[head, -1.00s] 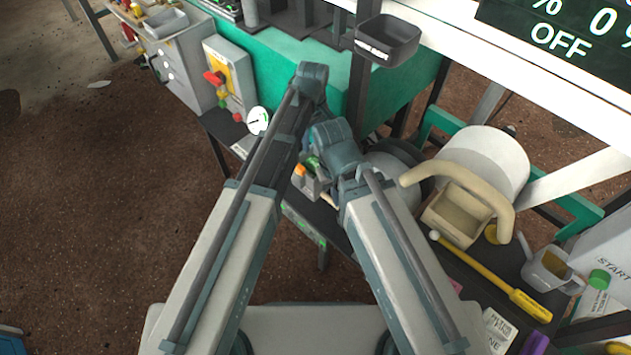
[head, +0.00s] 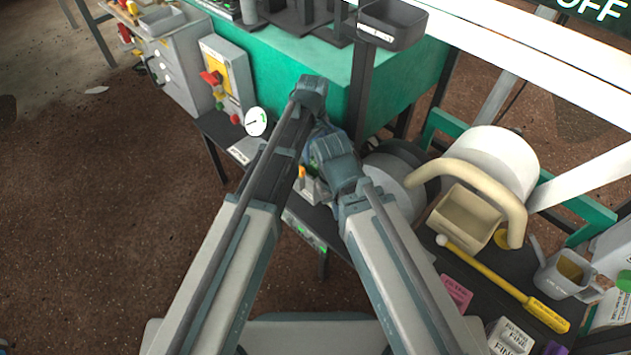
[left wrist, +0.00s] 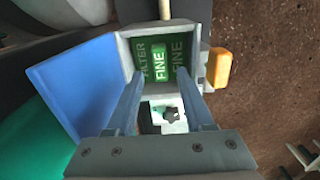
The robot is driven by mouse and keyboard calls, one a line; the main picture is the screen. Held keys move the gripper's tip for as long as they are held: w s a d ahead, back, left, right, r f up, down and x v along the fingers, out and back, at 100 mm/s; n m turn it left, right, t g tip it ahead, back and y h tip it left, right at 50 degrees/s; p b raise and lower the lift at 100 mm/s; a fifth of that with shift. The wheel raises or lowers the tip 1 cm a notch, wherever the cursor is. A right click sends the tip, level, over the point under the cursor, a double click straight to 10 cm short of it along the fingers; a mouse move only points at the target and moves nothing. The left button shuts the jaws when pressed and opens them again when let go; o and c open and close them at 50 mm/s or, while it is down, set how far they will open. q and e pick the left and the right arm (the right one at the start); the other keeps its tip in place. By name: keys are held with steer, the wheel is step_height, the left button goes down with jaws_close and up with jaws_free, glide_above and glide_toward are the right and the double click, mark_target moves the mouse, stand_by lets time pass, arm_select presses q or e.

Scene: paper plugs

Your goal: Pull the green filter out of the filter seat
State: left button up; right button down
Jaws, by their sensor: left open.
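The green filter (left wrist: 160,47), lettered FILTER and FINE, sits inside the grey box-shaped filter seat (left wrist: 125,50) in the left wrist view. A blue flap (left wrist: 78,85) stands out on the left of the seat, and an orange part (left wrist: 218,68) is on its right. My left gripper (left wrist: 160,85) is open, its two fingers pointing at the filter, one toward each side. I cannot tell whether the fingertips touch it. In the head view the seat (head: 312,188) shows only partly between my arms, and the filter is hidden.
A dark bench on the right holds a beige bin (head: 464,217), a yellow-handled tool (head: 500,275), a jug (head: 563,273) and small boxes (head: 510,338). A round dial (head: 256,121) and a switch box (head: 226,80) are beyond the left arm. A green tank (head: 300,75) stands behind.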

mark_target(313, 164)
arm_select(q)
steer(key=shift+f, duration=0.3)
steer(key=shift+f+b, duration=1.95)
steer(key=shift+b, duration=0.1)
jaws_close()
stand_by(0.3)
